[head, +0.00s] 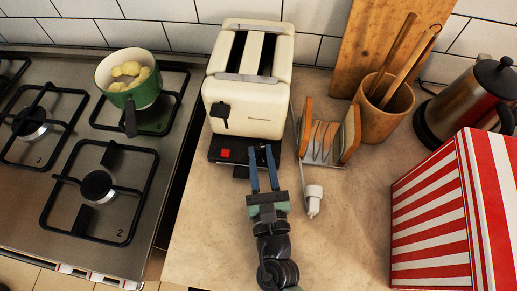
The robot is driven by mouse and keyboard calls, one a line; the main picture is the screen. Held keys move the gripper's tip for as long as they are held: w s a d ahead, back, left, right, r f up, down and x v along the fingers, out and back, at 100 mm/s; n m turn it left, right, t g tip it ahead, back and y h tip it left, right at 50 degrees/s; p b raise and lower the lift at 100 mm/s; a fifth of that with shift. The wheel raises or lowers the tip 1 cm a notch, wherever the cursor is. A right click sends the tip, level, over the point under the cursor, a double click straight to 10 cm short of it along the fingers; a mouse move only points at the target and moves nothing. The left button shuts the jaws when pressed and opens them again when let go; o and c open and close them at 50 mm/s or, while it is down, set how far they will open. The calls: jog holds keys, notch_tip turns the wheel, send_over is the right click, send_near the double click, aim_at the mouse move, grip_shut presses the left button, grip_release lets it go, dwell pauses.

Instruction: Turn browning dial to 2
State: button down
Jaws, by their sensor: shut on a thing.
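A cream toaster (246,100) with two slots and a black lever (221,112) stands on the counter. Its dark front base (222,144) carries a red square button (225,153). My gripper (261,153) is at the right part of this base, its two blue fingers pointing at the toaster. The fingers are close around a small dark part there, which looks like the browning dial. The fingers largely hide it, and its marks and setting are too small to read.
A wooden utensil pot (384,110), a kettle (462,98) and a red-striped box (440,215) are further right. A gas hob with a green pot (131,92) is left.

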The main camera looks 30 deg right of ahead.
jog(key=shift+d+f+n+y+b, duration=0.15)
jog(key=shift+n+y+b, duration=0.55)
jog(key=shift+y+b, duration=0.4)
jog(key=shift+t, duration=0.3)
jog(key=shift+r+y, duration=0.2)
jog(key=shift+y, duration=0.1)
jog(key=c, duration=0.9)
grip_release()
jog(key=shift+s+f+b, duration=0.1)
jog(key=shift+s+b, duration=0.3)
jog(key=shift+s, duration=0.1)
jog(key=s, duration=0.4)
jog(key=s+a+b, duration=0.1)
jog(key=s, duration=0.3)
jog(key=s+a, duration=0.1)
jog(key=s, duration=0.3)
jog(key=shift+b, duration=0.4)
